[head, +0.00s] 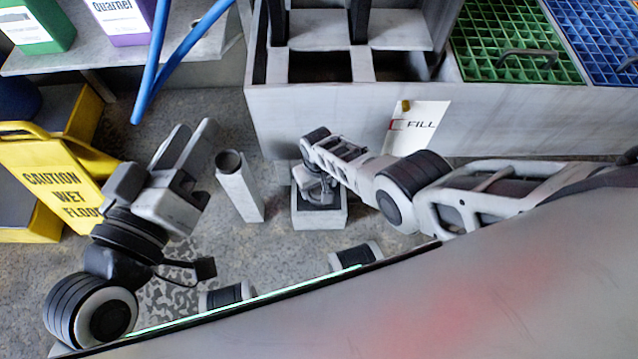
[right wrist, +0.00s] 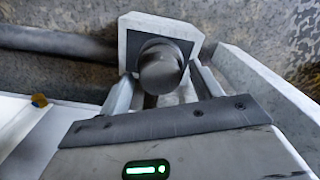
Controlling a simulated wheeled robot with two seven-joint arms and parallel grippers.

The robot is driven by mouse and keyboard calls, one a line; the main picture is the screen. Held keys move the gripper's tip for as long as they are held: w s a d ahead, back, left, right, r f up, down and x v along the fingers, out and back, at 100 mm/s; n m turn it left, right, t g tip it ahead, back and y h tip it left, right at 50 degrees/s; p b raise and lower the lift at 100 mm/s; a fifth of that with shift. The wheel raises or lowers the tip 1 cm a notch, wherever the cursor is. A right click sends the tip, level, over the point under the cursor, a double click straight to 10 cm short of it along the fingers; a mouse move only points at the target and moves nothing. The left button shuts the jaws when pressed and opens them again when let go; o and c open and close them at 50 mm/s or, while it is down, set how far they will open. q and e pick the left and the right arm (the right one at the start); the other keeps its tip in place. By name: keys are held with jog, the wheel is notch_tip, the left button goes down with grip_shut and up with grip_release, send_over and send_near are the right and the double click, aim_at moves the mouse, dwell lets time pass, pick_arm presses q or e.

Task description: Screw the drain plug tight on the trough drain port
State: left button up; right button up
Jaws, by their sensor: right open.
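A pale square block (head: 320,219) stands on the floor in front of the trough (head: 300,115), with a dark round part on top. In the right wrist view a dark rounded cylinder, which looks like the plug (right wrist: 162,70), sits against the pale block (right wrist: 160,27). I cannot tell where plug ends and port begins. My right gripper (head: 314,186) is at the block. Its open fingers (right wrist: 163,90) lie either side of the dark cylinder, with no clear contact. My left gripper (head: 192,142) is open and empty, well left of the block.
A pale upright pipe (head: 240,188) stands between my left gripper and the block. A yellow wet-floor sign (head: 55,175) is at the left. Blue hoses (head: 165,60) hang at the upper left. A FILL label (head: 422,122) is on the trough's front.

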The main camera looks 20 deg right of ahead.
jog(key=n, duration=0.7)
jog(key=shift+n, duration=0.4)
jog(key=n, duration=0.8)
jog(key=shift+n, duration=0.4)
jog(key=c, duration=1.1)
jog(key=m, duration=0.5)
jog(key=shift+s, duration=0.1)
jog(key=m, duration=0.5)
jog(key=shift+m, duration=0.3)
